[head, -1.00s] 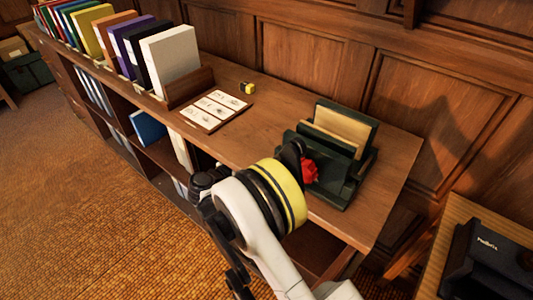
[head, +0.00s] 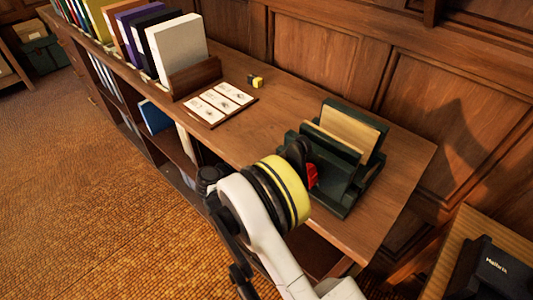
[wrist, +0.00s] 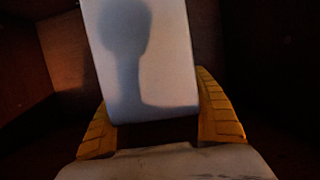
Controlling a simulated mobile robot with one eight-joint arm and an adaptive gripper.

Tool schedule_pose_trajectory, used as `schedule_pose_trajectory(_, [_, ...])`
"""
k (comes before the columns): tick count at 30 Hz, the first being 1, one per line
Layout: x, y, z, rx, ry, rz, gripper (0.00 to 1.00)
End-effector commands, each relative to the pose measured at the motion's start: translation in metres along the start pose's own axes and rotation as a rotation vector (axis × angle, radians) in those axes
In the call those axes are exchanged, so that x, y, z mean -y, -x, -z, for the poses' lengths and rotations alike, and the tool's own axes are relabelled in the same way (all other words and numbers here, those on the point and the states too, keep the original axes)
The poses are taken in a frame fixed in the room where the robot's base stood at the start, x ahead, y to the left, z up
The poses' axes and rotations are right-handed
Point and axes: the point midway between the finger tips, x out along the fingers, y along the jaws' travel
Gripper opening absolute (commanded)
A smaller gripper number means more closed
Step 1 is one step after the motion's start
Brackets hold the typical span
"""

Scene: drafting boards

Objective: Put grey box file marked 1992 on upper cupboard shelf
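A plain pale grey box-like panel (wrist: 155,60) fills the middle of the wrist view, slightly tilted, with a dark shadow across it. I see no 1992 marking on it. The two yellow-orange fingers of my gripper (wrist: 158,118) stand on either side of its lower end, close to its edges; I cannot tell whether they press on it. In the head view my gripper is hidden behind my own arm, low at the front of the wooden cabinet (head: 290,105). A pale upright file (head: 187,143) shows in the cabinet's open front; its marking is not readable.
On the cabinet top stand a white file (head: 178,50) in a row of coloured files, a card tray (head: 219,102), a small yellow-black object (head: 255,81) and a green holder (head: 338,150). A blue file (head: 155,117) sits inside the cabinet. Open floor (head: 90,200) lies to the left.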

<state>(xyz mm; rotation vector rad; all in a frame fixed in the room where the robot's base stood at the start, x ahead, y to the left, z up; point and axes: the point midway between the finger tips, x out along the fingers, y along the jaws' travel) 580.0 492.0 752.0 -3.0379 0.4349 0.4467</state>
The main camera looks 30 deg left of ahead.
Motion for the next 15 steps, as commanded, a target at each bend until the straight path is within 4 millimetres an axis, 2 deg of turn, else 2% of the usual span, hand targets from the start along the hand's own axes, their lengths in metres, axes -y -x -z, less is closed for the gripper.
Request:
schedule_pose_trajectory(10, [0.0,0.001,0.002,0.0,0.0,0.0,0.71])
schedule_pose_trajectory(15, [0.001,0.024,0.005,0.0,0.0,0.002,0.71])
